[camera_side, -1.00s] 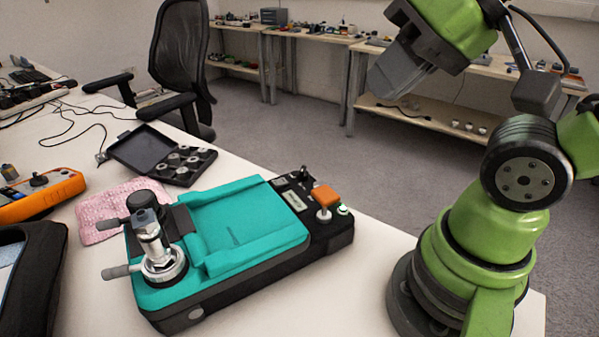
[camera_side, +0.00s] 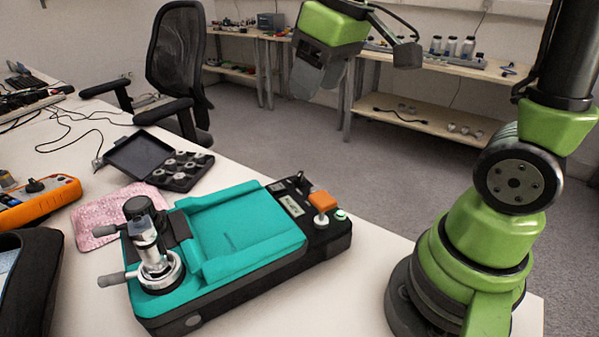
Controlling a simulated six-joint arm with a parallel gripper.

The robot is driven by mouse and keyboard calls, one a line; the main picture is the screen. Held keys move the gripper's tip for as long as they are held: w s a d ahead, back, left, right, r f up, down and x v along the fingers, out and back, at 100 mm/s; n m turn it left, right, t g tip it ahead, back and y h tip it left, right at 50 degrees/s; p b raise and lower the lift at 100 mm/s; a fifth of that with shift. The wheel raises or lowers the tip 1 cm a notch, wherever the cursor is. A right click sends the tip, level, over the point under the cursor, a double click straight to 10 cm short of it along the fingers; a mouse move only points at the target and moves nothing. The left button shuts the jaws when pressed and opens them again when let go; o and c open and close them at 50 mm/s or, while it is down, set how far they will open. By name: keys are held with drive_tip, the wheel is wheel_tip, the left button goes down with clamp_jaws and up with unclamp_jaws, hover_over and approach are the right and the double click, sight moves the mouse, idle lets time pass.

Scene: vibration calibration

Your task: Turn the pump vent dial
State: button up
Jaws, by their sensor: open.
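A teal and black pump unit (camera_side: 235,225) lies on the white table. A metal pump fitting (camera_side: 155,260) stands upright at its left end, with a black round knob (camera_side: 139,207) on top and grey side handles. An orange square knob (camera_side: 322,200) sits on the black panel at the unit's right end. No label shows which part is the vent dial. My gripper (camera_side: 306,85) is open and empty, high above and behind the unit, apart from everything. Its grey fingers point down and are seen partly from the side.
An open black case (camera_side: 140,155) with several round fittings lies behind the unit, near a pink cloth (camera_side: 92,222). An orange instrument (camera_side: 45,203) and a dark bag (camera_side: 38,285) are at the left. The table's front middle is clear.

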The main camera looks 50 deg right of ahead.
drive_tip(key=w+d+f+n+g, duration=0.2)
drive_tip(key=w+d+f, duration=0.1)
drive_tip(key=w+f, duration=0.2)
drive_tip(key=n+g, duration=0.2)
hover_over(299, 173)
drive_tip(key=shift+h, duration=0.3)
wheel_tip(299, 173, down, 9)
drive_tip(key=shift+r, duration=0.15)
wheel_tip(299, 173, down, 9)
drive_tip(key=shift+r, duration=0.1)
drive_tip(key=shift+c, duration=0.2)
drive_tip(key=c, duration=0.9)
